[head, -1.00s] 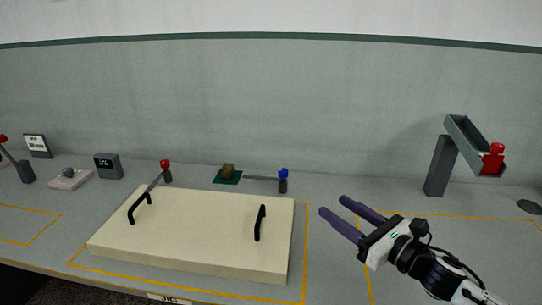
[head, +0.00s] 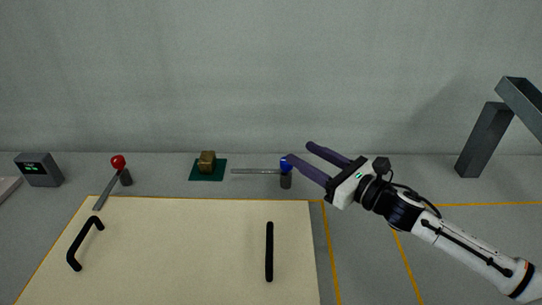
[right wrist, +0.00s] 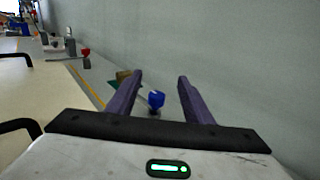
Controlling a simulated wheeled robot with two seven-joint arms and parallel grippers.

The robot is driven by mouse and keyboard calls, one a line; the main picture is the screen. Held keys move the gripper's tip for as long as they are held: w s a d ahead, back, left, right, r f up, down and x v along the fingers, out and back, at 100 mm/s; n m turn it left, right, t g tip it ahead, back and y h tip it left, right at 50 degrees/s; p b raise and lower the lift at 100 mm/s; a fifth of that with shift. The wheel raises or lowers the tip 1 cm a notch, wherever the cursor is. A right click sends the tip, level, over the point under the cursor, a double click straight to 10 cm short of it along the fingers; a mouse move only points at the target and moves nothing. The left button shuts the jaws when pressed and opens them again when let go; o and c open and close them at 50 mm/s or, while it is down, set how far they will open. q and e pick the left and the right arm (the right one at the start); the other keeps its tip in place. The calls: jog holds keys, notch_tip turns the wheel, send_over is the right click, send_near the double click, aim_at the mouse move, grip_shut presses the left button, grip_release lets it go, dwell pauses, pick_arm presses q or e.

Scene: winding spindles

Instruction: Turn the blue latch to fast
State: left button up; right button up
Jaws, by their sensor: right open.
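The blue latch has a blue knob (head: 286,163) on a dark post, with a grey bar (head: 257,171) reaching left from it, behind the cream board. In the right wrist view the blue knob (right wrist: 156,99) shows between my two fingers, beyond their tips. My right gripper (head: 298,151) is open and empty, with its near fingertip overlapping the knob in the head view; I cannot tell if they touch. My left gripper is not in view.
A cream board (head: 190,245) with two black handles fills the front. A red-knobbed latch (head: 118,163), a brass block on a green pad (head: 208,174) and a small display box (head: 39,170) stand along the back. A grey post with a chute (head: 484,140) stands at right.

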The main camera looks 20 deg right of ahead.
jog(key=b, duration=0.4)
send_near(282, 158)
jog(key=shift+x, duration=1.05)
jog(key=shift+w, duration=0.45)
jog(key=p+x, duration=0.1)
jog(key=x, duration=0.7)
jog(key=shift+x, duration=0.75)
jog(key=shift+f, duration=0.1)
grip_shut()
